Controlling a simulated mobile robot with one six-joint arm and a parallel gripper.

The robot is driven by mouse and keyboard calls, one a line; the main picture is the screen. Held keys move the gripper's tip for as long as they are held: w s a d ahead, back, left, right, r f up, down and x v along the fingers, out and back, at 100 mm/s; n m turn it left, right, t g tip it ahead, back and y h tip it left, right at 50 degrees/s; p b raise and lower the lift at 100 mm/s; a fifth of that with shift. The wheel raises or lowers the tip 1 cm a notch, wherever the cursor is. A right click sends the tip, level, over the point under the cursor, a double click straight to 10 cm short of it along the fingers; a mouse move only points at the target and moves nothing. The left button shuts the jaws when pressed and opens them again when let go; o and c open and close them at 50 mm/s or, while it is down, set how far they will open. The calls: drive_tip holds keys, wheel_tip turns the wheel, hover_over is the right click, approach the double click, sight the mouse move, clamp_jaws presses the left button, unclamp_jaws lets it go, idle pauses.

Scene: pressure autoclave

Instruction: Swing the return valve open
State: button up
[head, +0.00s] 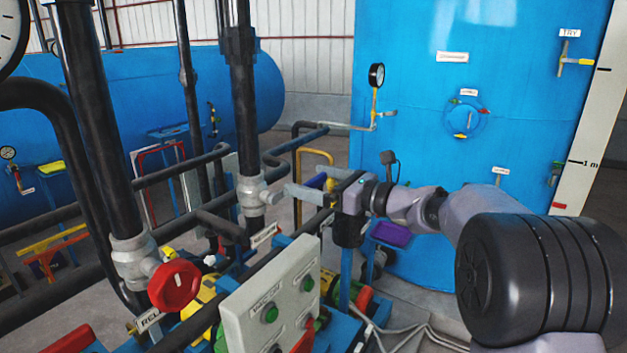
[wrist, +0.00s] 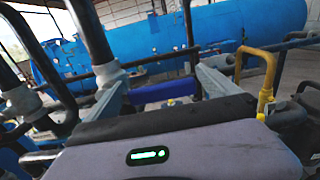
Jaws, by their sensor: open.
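A grey valve body (head: 252,192) sits on the black upright pipe in the middle of the head view. A white label (head: 264,235), too small to read surely, is below it. I cannot tell surely that this is the return valve. My gripper (head: 298,182) reaches left towards it, jaws apart. In the wrist view my gripper (wrist: 160,82) has one finger on each side, with a blue bar (wrist: 165,92) showing between them.
A red handwheel (head: 174,286) on another grey valve stands at the lower left. A push-button panel (head: 270,305) is below my gripper. A yellow bent pipe (head: 318,153) stands behind the gripper. A large blue tank (head: 420,130) fills the right background. Black pipes crowd the left.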

drive_tip(key=shift+c, duration=0.4)
drive_tip(key=c, duration=1.8)
drive_tip(key=shift+c, duration=0.2)
